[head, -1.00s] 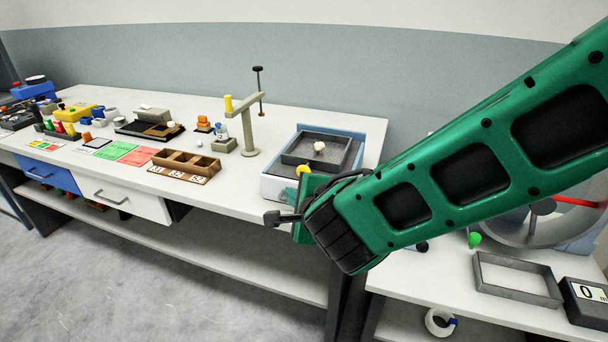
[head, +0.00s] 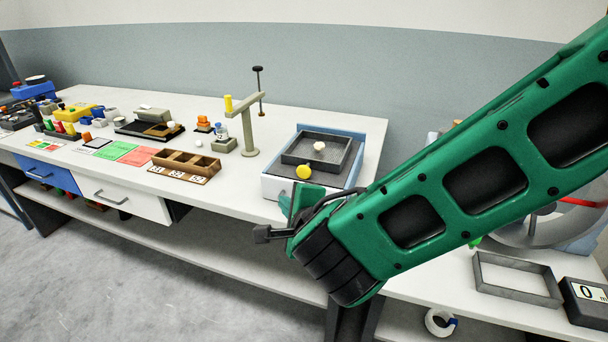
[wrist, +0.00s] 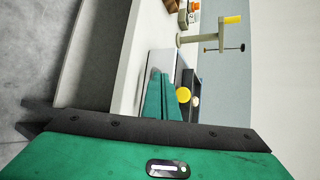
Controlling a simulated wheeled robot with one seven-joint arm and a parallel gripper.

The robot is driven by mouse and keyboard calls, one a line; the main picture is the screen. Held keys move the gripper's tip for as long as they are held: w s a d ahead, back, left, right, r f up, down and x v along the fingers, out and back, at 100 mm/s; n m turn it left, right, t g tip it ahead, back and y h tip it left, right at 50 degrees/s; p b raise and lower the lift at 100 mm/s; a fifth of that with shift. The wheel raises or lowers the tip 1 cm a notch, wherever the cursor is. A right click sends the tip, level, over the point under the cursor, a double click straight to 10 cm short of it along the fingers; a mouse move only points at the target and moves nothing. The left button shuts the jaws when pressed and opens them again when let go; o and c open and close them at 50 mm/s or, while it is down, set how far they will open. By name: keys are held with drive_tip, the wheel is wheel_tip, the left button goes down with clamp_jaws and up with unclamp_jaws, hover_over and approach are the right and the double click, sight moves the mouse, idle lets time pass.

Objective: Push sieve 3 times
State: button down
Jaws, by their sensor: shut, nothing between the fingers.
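The sieve (head: 337,163) is a dark grey square frame on a white and blue stand (head: 275,188) at the right end of the long table. A small pale ball (head: 319,146) lies in it. A round yellow knob (head: 303,172) is at the sieve's front. My gripper (head: 302,197) is at the stand's front edge, just below the knob in the head view, partly hidden by my wrist. In the wrist view its green fingers (wrist: 166,97) are together and empty, pointing towards the yellow knob (wrist: 183,95). Whether they touch it is unclear; a small gap seems to show.
A beige post with an arm (head: 249,135) stands left of the stand. A wooden compartment tray (head: 185,167) lies further left. Floor is clear at front left.

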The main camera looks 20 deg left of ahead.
sight(306, 173)
drive_tip(key=shift+w, duration=0.1)
drive_tip(key=shift+w+d, duration=0.15)
drive_tip(key=shift+w, duration=2)
drive_tip(key=shift+w+d, duration=0.15)
drive_tip(key=shift+w, duration=2)
drive_tip(key=shift+w, duration=0.15)
drive_tip(key=shift+w+d, duration=0.1)
drive_tip(key=shift+w, duration=0.1)
drive_tip(key=shift+w+d, duration=0.15)
drive_tip(key=shift+w, duration=1.5)
idle(0.4)
drive_tip(key=shift+s+a, duration=0.2)
drive_tip(key=shift+s, duration=1.85)
